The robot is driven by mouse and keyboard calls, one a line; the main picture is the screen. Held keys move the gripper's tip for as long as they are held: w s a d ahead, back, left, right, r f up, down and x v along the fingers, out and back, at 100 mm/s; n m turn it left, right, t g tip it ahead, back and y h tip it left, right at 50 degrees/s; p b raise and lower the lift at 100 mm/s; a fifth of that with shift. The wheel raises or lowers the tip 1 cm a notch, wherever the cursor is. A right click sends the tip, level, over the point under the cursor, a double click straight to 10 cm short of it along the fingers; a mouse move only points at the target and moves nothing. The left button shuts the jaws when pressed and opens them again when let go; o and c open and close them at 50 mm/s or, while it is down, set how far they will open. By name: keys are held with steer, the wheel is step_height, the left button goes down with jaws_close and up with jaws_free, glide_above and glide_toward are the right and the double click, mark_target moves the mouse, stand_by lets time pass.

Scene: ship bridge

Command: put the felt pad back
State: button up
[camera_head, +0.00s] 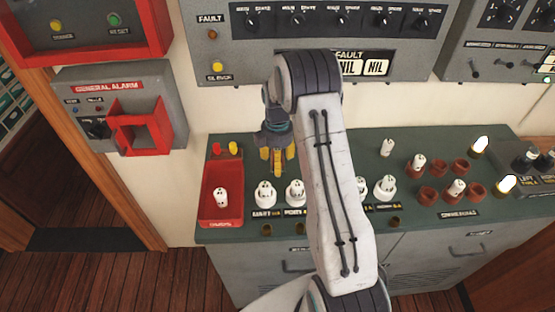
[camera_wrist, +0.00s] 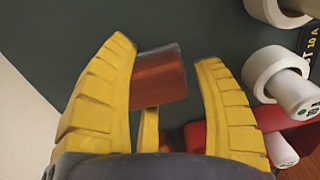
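My gripper (camera_head: 277,165) hangs over the left part of the green console top, fingers pointing down. I cannot make the block out in the head view.
A red tray (camera_head: 208,218) with a white fuse stands left of my gripper. White fuses (camera_head: 265,195) stand close in front, and more fuses and brown sockets (camera_head: 428,195) stand to the right. Small red and yellow pieces (camera_head: 225,148) lie behind the tray. Alarm panels hang on the wall.

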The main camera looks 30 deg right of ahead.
steer(key=shift+o, duration=0.3)
steer(key=shift+r, duration=0.1)
steer(key=shift+r, duration=0.2)
step_height(320, 180, up, 11)
steer(key=b, duration=0.4)
steer(key=s+a+r+m+t, duration=0.1)
steer(key=s+a+r+m, duration=0.25)
steer(key=s+r, duration=0.25)
steer(key=s+a+m+t, duration=0.1)
steer(key=s+a+m, duration=0.2)
steer(key=s, duration=0.7)
steer(key=s+a+m+t, duration=0.2)
steer(key=s+a+m, duration=0.2)
steer(key=s, duration=0.7)
steer(key=shift+s+m+b, duration=0.3)
steer(key=shift+m, duration=0.95)
steer(key=shift+c, duration=0.2)
